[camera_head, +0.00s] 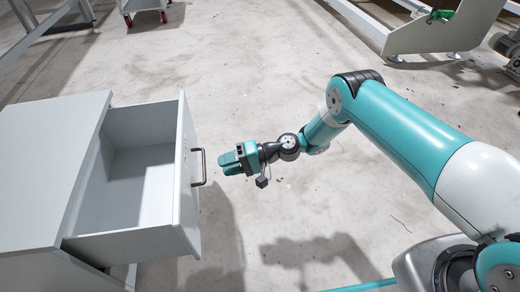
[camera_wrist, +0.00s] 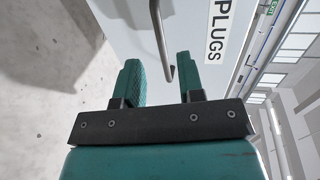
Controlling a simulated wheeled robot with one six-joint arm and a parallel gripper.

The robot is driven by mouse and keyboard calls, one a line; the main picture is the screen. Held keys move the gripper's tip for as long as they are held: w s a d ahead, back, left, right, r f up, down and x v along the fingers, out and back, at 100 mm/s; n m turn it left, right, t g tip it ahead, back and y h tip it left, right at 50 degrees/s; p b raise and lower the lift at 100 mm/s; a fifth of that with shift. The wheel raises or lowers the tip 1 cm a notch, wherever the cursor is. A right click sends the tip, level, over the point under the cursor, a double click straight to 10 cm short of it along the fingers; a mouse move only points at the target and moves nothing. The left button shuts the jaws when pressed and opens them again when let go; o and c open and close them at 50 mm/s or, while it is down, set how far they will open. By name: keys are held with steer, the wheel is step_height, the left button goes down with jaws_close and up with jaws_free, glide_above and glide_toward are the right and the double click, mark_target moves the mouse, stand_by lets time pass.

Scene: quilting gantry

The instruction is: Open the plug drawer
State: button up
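The plug drawer (camera_head: 150,243) is pulled well out of the white cabinet, and its inside looks empty. Its front, labelled PLUGS (camera_wrist: 219,32), fills much of the wrist view's upper middle. The dark bar handle (camera_head: 203,167) on the front shows in the wrist view (camera_wrist: 159,38), its lower end between or just beyond my fingertips. My gripper (camera_head: 228,163), with teal fingers, is just right of the handle in the head view with a small gap. In the wrist view my fingers (camera_wrist: 160,76) stand apart, holding nothing.
The white cabinet (camera_head: 45,170) stands at the left. The concrete floor (camera_head: 260,80) around my gripper is clear. A wheeled cart (camera_head: 142,8) and machine frames (camera_head: 435,35) stand at the back.

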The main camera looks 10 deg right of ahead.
steer(key=p+v, duration=0.2)
steer(key=v, duration=0.8)
steer(key=shift+p, duration=0.35)
steer(key=shift+d, duration=0.1)
steer(key=s+r+n+g+h+p, duration=0.1)
steer(key=s+r+n+h, duration=0.15)
steer(key=r, duration=1.05)
steer(key=s+r+n+h+p, duration=0.15)
steer(key=r+h, duration=0.25)
steer(key=r, duration=0.9)
steer(key=s+d+r+n+t+h+p, duration=0.15)
steer(key=s+d+r, duration=0.25)
steer(key=s+r, duration=0.5)
steer(key=s+d+r+n+t+h+p, duration=0.1)
steer(key=s+d+r+h+p, duration=0.25)
steer(key=s, duration=0.95)
step_height(320, 180, up, 40)
steer(key=p, duration=3.6)
steer(key=shift+d+f, duration=0.2)
steer(key=shift+f, duration=0.05)
